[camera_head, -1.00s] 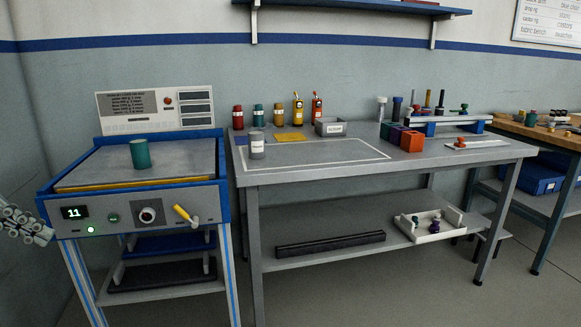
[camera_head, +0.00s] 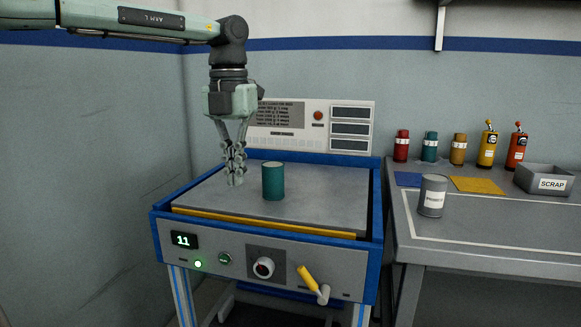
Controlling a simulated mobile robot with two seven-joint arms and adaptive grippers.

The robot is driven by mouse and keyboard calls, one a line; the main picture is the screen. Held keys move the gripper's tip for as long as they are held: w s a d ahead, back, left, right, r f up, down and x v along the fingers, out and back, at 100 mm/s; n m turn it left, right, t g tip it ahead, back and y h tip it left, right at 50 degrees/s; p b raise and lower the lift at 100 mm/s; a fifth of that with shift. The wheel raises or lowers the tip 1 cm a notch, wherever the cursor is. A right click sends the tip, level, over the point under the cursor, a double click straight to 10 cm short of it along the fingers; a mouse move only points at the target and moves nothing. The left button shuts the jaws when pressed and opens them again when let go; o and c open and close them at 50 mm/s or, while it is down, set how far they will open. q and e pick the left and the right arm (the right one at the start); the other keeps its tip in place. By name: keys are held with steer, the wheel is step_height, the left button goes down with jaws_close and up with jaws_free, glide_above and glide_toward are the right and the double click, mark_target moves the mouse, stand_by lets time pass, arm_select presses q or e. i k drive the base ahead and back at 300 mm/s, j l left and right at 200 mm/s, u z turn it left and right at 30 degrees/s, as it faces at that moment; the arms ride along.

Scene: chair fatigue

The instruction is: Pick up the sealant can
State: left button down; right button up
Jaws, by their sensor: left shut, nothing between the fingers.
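A teal can (camera_head: 273,182) stands upright on the grey top plate (camera_head: 320,205) of the blue-framed machine. A grey can (camera_head: 432,196) with a white label stands on the bench to the right; its print is too small to read. I cannot tell from lettering which can holds sealant. My left gripper (camera_head: 235,180) points down over the plate, just left of the teal can and apart from it. Its fingers are shut and empty. My right gripper is not in view.
The machine's control panel (camera_head: 345,127) stands behind the plate. A yellow lever (camera_head: 308,280) and a knob (camera_head: 263,267) are on its front. Small bottles, including a red one (camera_head: 401,146), and a grey scrap bin (camera_head: 545,180) stand on the bench (camera_head: 480,255).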

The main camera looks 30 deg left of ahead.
mark_target(274, 184)
steer(key=i+j, duration=0.2)
steer(key=i, duration=0.25)
steer(key=i+j, duration=0.25)
steer(key=i, duration=0.25)
